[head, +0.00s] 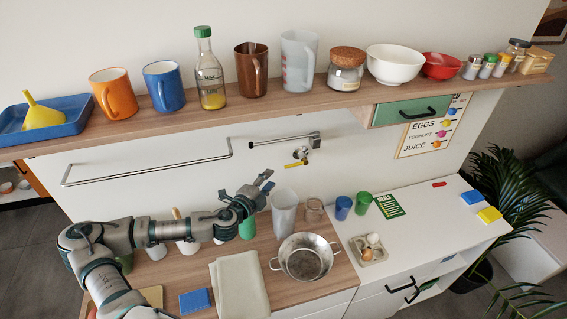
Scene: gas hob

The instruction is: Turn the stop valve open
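The stop valve (301,154) is a small metal fitting on the white wall below the shelf. A short yellow lever (294,165) shows at its lower left, lying roughly level. My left gripper (269,180) is to the left of and below the valve, apart from it, above the counter. Its fingers are spread and nothing shows between them. My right gripper is not in view.
A tall clear jug (285,212), a glass jar (314,210) and a steel colander (306,258) stand below. A loaded shelf (215,117) overhangs.

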